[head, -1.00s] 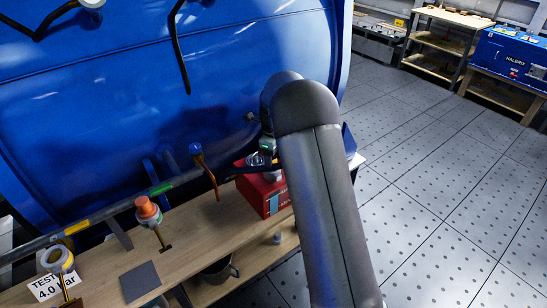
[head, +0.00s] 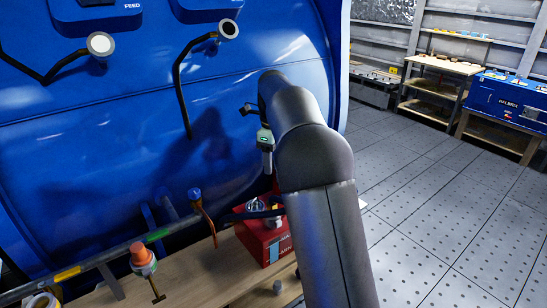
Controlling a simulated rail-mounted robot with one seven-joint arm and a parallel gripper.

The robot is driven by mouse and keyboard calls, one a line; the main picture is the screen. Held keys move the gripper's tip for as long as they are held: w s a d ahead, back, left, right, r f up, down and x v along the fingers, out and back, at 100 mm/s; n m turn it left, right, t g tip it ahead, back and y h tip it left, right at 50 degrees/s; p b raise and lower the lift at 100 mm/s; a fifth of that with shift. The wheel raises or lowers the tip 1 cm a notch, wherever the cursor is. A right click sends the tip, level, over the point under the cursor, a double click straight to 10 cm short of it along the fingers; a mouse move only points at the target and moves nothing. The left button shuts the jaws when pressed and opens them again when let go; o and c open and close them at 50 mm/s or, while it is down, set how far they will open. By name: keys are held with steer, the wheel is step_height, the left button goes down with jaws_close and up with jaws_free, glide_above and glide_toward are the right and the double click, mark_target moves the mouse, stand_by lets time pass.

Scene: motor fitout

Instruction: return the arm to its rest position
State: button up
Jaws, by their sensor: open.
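My arm reaches up from the lower middle of the head view and bends over toward the blue tank. My gripper (head: 267,165) hangs at its far end, in front of the tank wall and above the red box. It is small in the picture and partly hidden by my forearm. It is open, and I see nothing held in it.
A red box (head: 258,242) stands on the wooden bench (head: 195,268) below the gripper. A pipe with an orange-capped fitting (head: 142,257) and a blue-tipped lever (head: 203,216) runs along the blue tank (head: 100,145). Open floor (head: 440,220) lies right, with a shelf (head: 437,92) and blue cabinet (head: 512,100) behind.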

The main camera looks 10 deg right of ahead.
steer(key=shift+r, duration=0.35)
steer(key=s+f+n, duration=0.3)
steer(key=s+n, duration=0.5)
steer(key=s, duration=0.4)
steer(key=s+f+n, duration=0.3)
steer(key=s+n, duration=0.5)
steer(key=s, duration=0.5)
steer(key=s+f+n, duration=0.3)
steer(key=s+n, duration=0.6)
steer(key=s, duration=0.4)
steer(key=shift+a+f+t, duration=0.25)
steer(key=shift+a+t, duration=0.05)
steer(key=shift+a, duration=0.1)
